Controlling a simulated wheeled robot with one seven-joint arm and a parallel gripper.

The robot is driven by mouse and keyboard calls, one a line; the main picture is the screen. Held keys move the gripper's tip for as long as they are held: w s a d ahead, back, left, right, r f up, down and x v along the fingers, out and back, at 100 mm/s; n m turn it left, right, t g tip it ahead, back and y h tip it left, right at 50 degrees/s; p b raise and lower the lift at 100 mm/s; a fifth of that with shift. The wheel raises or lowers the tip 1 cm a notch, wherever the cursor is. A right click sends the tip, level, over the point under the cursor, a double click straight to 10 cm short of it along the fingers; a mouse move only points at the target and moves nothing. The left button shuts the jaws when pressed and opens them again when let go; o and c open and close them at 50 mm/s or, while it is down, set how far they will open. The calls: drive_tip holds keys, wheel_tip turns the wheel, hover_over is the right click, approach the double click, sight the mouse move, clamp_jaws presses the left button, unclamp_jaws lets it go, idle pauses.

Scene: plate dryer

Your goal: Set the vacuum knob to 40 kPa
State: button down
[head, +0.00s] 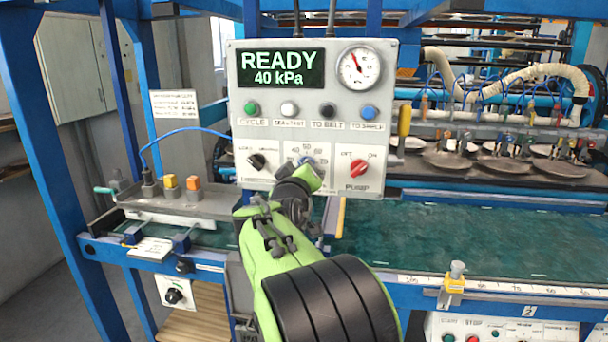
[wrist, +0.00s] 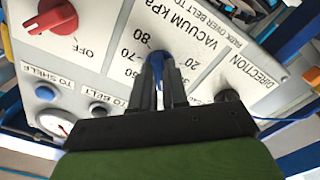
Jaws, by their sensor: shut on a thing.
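The control panel (head: 240,80) faces me, and its display (head: 280,69) reads "READY 40 kPa". The blue vacuum knob (wrist: 158,60) sits beside a printed kPa scale in the wrist view, with 80, 70 and 20 legible. My gripper (wrist: 160,85) is shut on this knob, one dark finger on each side. In the head view my gripper (head: 306,178) reaches the panel's lower middle and covers part of the scale.
A red pump knob (head: 359,167) is right of the vacuum knob, and a black direction knob (head: 257,161) is left. Several push buttons, including a green one (head: 251,108), sit above. A round gauge (head: 359,66) is at the top right. A green belt (head: 450,235) runs below.

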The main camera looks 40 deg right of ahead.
drive_tip(key=shift+f, duration=0.15)
drive_tip(key=c, duration=1.1)
unclamp_jaws()
drive_tip(key=shift+c, duration=0.2)
drive_tip(key=v, duration=1.5)
drive_tip(key=shift+s+a, duration=0.25)
drive_tip(key=shift+a, duration=0.05)
